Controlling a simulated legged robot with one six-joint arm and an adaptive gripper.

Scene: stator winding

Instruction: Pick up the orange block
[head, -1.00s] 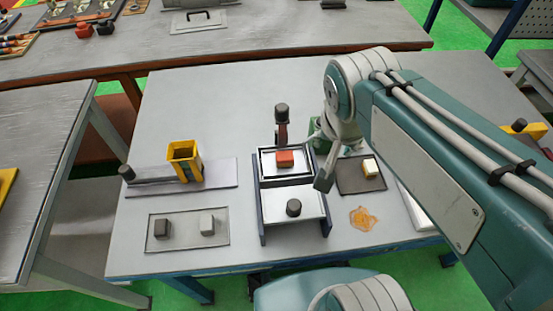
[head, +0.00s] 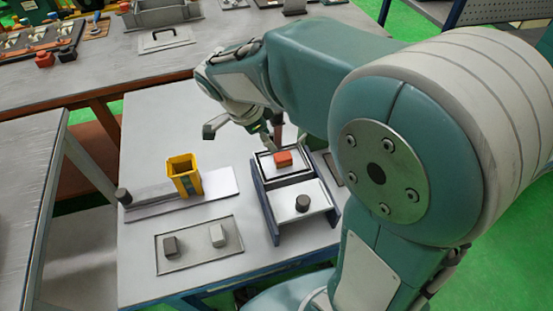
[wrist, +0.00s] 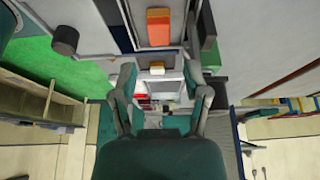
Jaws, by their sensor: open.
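The orange block (head: 283,158) sits in the black-rimmed upper tray (head: 264,172) of a stand with blue sides. In the wrist view the orange block (wrist: 158,27) shows near the top edge, beyond my fingertips. My gripper (head: 243,132) is over the table, up and to the left of the block in the head view. Its two fingers are spread apart with nothing between them, and they also show in the wrist view (wrist: 160,75). The gripper is apart from the block.
A lower shelf with a dark knob (head: 302,203) is on the stand's front. A yellow bin (head: 185,178) stands left on a grey plate. A flat tray (head: 196,262) holds a dark and a light grey block. A dark post rises behind the orange block.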

